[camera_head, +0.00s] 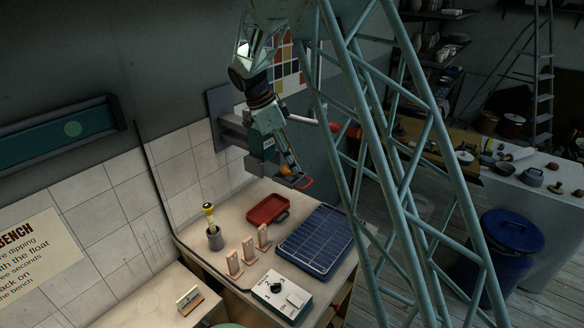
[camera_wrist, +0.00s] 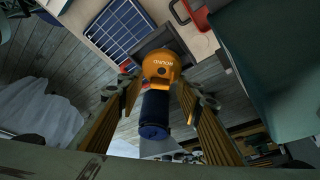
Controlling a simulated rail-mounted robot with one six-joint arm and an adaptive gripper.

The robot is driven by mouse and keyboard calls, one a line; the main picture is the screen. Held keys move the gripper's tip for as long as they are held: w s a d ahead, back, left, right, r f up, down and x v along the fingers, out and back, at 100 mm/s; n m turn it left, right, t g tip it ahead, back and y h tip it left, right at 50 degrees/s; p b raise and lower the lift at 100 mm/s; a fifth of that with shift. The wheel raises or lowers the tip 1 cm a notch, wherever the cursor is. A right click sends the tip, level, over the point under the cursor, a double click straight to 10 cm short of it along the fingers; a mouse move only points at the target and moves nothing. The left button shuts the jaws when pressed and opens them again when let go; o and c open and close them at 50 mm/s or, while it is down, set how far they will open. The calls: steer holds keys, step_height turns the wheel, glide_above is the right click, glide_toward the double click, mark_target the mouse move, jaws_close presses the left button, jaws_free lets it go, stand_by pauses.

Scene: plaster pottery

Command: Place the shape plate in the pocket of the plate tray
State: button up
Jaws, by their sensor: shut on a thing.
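My gripper (camera_head: 290,174) is raised above the back of the bench, its fingers pointing down and to the right. In the wrist view the two fingers are on either side of an orange piece (camera_wrist: 161,66) marked ROUND. A dark flat plate with a reddish edge (camera_wrist: 167,39) shows behind that piece; this appears to be the shape plate. It is held clear of the bench, and its underside is hidden. A red tray (camera_head: 268,209) lies on the bench below and left of my gripper; its edge also shows at the top of the wrist view (camera_wrist: 199,17).
A blue gridded panel (camera_head: 316,241) lies right of the red tray. Upright pinkish stands (camera_head: 248,246), a cup with a yellow-topped tool (camera_head: 214,238) and a switch box (camera_head: 281,294) stand toward the front. A blue bin (camera_head: 512,236) stands on the floor beyond.

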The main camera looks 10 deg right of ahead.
steer(key=shift+f, duration=1.3)
steer(key=shift+f, duration=0.1)
steer(key=o, duration=0.6)
steer(key=shift+o, duration=0.2)
steer(key=shift+r, duration=0.2)
steer(key=v, duration=1.1)
steer(key=shift+a+r, duration=0.15)
steer(key=shift+r, duration=0.25)
